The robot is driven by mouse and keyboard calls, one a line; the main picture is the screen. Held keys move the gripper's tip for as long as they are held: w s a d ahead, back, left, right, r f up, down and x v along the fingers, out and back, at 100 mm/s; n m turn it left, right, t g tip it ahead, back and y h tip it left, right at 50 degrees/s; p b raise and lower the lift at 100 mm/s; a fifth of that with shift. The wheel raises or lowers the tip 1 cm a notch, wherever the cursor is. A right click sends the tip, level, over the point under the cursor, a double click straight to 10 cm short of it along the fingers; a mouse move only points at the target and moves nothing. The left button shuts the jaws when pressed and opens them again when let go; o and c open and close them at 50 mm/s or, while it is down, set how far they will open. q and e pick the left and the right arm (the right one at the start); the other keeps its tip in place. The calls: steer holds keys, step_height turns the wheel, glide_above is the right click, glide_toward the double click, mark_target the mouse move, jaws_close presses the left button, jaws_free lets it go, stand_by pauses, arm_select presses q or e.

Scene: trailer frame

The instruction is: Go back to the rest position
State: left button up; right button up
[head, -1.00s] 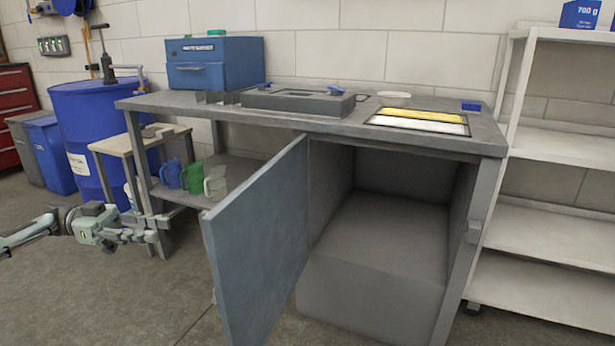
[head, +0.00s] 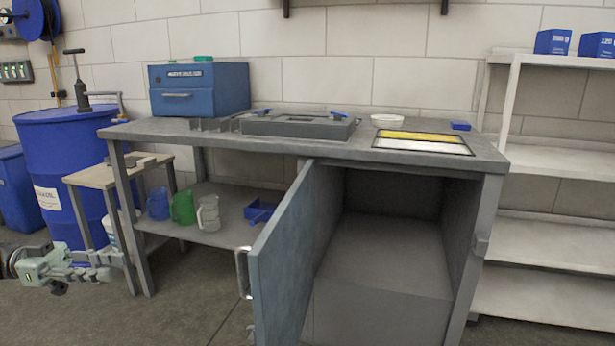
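My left gripper (head: 100,266) is at the lower left in the head view, in front of the small stool and the left leg of the workbench. Its fingers point right and appear to hold nothing, but I cannot tell how far they are apart. My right gripper is not in view. The grey workbench (head: 222,139) stands ahead. Its cabinet door (head: 290,268) stands open toward me, with a metal handle (head: 243,273) on it. The cabinet interior (head: 385,255) looks empty.
A blue drum (head: 68,165) and a small stool (head: 95,179) stand left of the bench. Jugs (head: 183,207) and a blue bin (head: 260,212) sit on the lower shelf. White shelving (head: 545,236) stands at the right. The floor (head: 170,318) at front left is clear.

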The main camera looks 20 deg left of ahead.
arm_select(q)
steer(key=w+d+f+n+t+y+p, duration=0.2)
steer(key=w+d+f+n+t+y, duration=0.2)
steer(key=w+d+f+t, duration=0.65)
steer(key=w+d+f+n+y+p, duration=0.2)
steer(key=w+d+f+n+y, duration=0.1)
steer(key=d+f+n+y, duration=0.45)
steer(key=s+d+f+g+y+p, duration=0.1)
steer(key=s+f+g, duration=0.3)
steer(key=s, duration=0.5)
steer(key=s+d+f+n+g+y, duration=0.1)
steer(key=s+f+g+y, duration=0.3)
steer(key=s, duration=0.6)
steer(key=s+d+f+g+y+p, duration=0.1)
steer(key=s+d+f+g+y, duration=0.1)
steer(key=s, duration=0.8)
step_height(320, 180, down, 2)
steer(key=shift+s+d+f+n+g+p, duration=0.15)
steer(key=shift+d+f+n+g+p, duration=0.3)
steer(key=shift+g, duration=0.8)
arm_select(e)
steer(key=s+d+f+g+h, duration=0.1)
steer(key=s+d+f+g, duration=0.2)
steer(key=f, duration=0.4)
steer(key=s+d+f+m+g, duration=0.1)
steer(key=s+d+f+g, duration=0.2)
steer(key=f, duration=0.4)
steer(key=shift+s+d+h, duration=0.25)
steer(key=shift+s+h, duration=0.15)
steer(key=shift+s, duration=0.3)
